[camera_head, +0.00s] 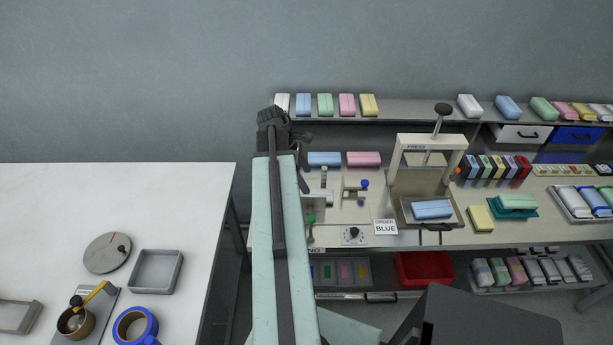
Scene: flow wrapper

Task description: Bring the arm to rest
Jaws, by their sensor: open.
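My arm (265,230) reaches up from the bottom edge through the middle of the picture, pale green with a dark strip along it. Its dark end, with my gripper (275,125), stands in front of the left end of the upper shelf. My gripper is open, but its fingers are hard to make out against the dark parts. I see nothing held in it. The arm looks raised, and it hides part of the left side of the work bench (375,238).
A white table (190,210) at left holds a round disc (108,253), a grey tray (157,271) and blue tape (135,326). The bench carries a press (428,150), a blue pack (432,209) and an order card reading BLUE (385,227). A red bin (424,268) sits below. Wrapped packs line the shelf (415,110).

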